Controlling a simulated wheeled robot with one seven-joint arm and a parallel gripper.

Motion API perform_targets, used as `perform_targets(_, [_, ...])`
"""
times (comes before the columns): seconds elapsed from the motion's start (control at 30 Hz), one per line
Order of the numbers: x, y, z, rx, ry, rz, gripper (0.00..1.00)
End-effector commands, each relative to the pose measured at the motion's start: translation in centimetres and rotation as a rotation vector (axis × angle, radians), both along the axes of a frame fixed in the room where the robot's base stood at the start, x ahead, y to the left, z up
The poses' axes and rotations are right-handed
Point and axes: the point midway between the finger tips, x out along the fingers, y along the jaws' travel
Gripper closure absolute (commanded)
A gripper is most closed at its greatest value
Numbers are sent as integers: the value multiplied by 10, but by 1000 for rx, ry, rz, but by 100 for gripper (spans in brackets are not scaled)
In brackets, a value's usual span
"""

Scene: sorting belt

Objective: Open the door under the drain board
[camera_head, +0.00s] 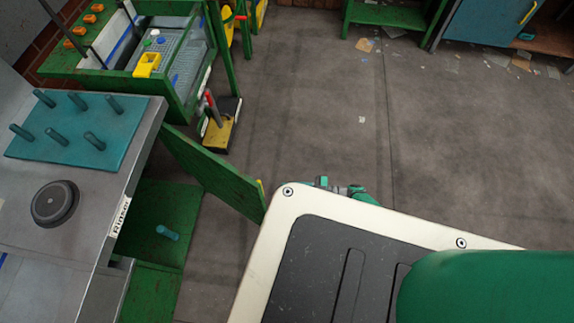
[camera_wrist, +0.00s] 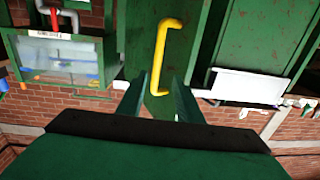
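The drain board (camera_head: 75,135) is a teal board with upright pegs on the grey counter at left in the head view. Below the counter, a green door (camera_head: 213,172) stands swung open, showing part of the cabinet inside. In the wrist view the green panel (camera_wrist: 146,38) carries a yellow bar handle (camera_wrist: 161,55). My gripper (camera_wrist: 160,98) is open, its two fingers apart on either side of the handle's lower end. I cannot tell whether they touch it. In the head view, part of my arm shows beyond my base; the fingertips are not clear there.
A loose teal peg (camera_head: 167,233) lies in the green cabinet space. A round dark object (camera_head: 55,203) sits on the counter. A green-framed rack (camera_head: 165,60) and a yellow-based item (camera_head: 219,130) stand behind the door. The floor (camera_head: 320,110) to the right is mostly clear.

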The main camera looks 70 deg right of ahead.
Motion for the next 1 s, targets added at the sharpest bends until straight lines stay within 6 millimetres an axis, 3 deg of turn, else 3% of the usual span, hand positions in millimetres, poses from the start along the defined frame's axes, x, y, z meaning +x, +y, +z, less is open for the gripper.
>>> perform_targets(0.03, [0,0,0,0,0,0,77])
perform_targets(0.13, [1,0,2,-8,1,1,100])
perform_targets(0.3, [1,6,11,-69,11,1,100])
perform_targets(0.47, [-1,33,22,-147,38,-4,100])
perform_targets(0.67, [-10,94,40,-203,80,-26,100])
perform_targets(0.87, [-20,178,69,-212,126,-61,100])
perform_targets(1.0, [-23,243,102,-190,157,-95,100])
